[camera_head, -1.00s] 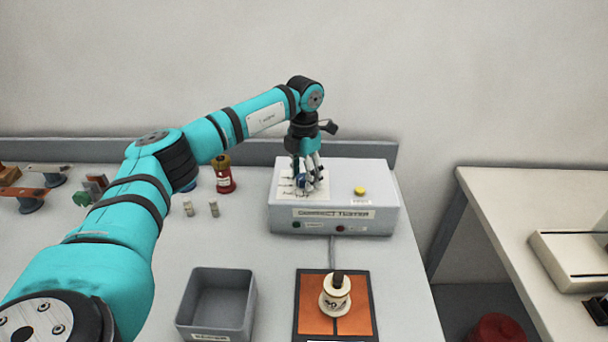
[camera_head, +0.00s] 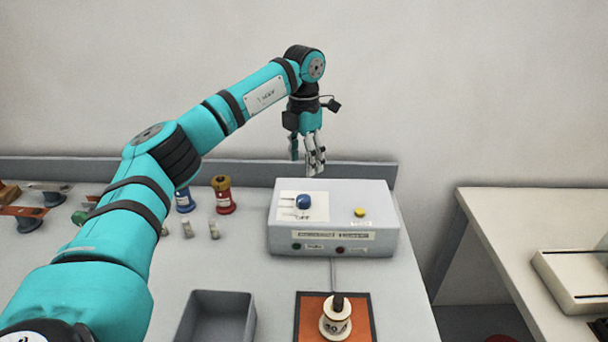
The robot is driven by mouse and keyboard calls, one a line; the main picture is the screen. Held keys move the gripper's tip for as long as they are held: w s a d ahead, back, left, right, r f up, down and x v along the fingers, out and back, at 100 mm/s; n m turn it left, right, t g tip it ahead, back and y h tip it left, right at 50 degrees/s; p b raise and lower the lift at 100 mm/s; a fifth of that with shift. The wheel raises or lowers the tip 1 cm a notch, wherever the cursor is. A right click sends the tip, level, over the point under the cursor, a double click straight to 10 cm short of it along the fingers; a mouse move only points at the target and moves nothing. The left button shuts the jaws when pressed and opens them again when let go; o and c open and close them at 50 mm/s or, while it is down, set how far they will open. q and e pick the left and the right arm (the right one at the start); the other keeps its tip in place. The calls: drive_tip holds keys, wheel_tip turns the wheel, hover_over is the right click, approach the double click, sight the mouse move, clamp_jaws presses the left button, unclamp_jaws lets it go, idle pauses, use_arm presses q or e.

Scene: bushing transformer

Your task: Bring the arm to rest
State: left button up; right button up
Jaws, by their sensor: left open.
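My left gripper (camera_head: 307,156) hangs above the back of the grey tester box (camera_head: 334,240), pointing down. Its fingers are apart and hold nothing. The arm reaches in from the left over the table. On top of the box, a blue knob (camera_head: 303,200) sits on a white panel at the left, and a yellow button (camera_head: 360,212) is at the right. There is a gap between the fingers and the knob. My right gripper is out of view.
A white spool (camera_head: 336,322) stands on an orange mat (camera_head: 310,315) in front of the box. A grey bin (camera_head: 217,315) is to its left. Red (camera_head: 223,197) and blue (camera_head: 184,203) spools stand left of the box. A second table (camera_head: 510,225) is at the right.

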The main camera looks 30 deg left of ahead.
use_arm(q)
drive_tip(key=shift+r, duration=0.45)
